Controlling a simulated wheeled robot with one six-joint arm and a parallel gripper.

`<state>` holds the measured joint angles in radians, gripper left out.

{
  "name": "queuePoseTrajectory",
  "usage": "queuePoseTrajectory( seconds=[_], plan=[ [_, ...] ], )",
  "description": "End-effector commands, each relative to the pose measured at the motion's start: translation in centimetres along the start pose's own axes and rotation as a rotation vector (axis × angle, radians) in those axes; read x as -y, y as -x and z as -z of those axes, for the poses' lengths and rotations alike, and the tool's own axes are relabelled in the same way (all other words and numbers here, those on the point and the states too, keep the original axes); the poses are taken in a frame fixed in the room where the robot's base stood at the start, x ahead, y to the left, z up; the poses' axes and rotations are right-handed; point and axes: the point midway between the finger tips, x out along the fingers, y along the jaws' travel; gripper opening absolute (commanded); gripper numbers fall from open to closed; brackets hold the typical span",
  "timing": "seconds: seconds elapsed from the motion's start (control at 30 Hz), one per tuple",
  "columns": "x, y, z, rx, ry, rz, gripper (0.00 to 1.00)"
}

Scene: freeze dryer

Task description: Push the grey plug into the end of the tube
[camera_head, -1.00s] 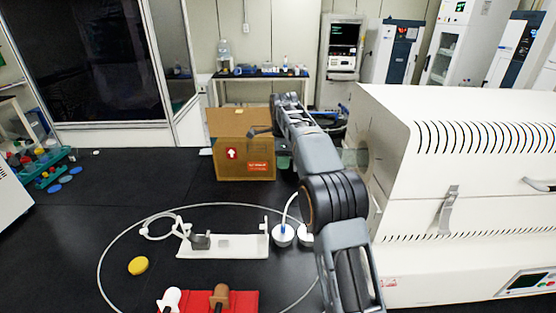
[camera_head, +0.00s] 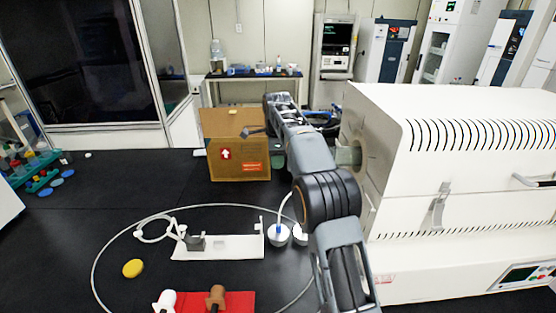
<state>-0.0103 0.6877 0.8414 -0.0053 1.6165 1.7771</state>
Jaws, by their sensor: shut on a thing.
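The tube (camera_head: 348,155) is a pale greenish, see-through pipe coming out of the left side of the white furnace. My arm crosses in front of it, so its open end is largely hidden. My gripper (camera_head: 277,146) is at the far end of the arm, close to the tube's end and in front of the cardboard box. Only a few dark parts of it show. It is shut, and what it holds is hidden behind my arm. The grey plug is not clearly visible, and I cannot tell whether it touches the tube.
The white furnace (camera_head: 470,160) fills the right side. The cardboard box (camera_head: 225,160) stands behind my gripper.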

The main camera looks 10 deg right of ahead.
Motion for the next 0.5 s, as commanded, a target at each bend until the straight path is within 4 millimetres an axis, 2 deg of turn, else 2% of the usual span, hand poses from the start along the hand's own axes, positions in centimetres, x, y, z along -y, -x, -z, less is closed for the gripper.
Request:
queuePoseTrajectory(
  seconds=[0.5],
  plan=[
    [0.0, 0.1, 1.1, 0.000, -0.002, 0.002, 0.00]
  ],
)
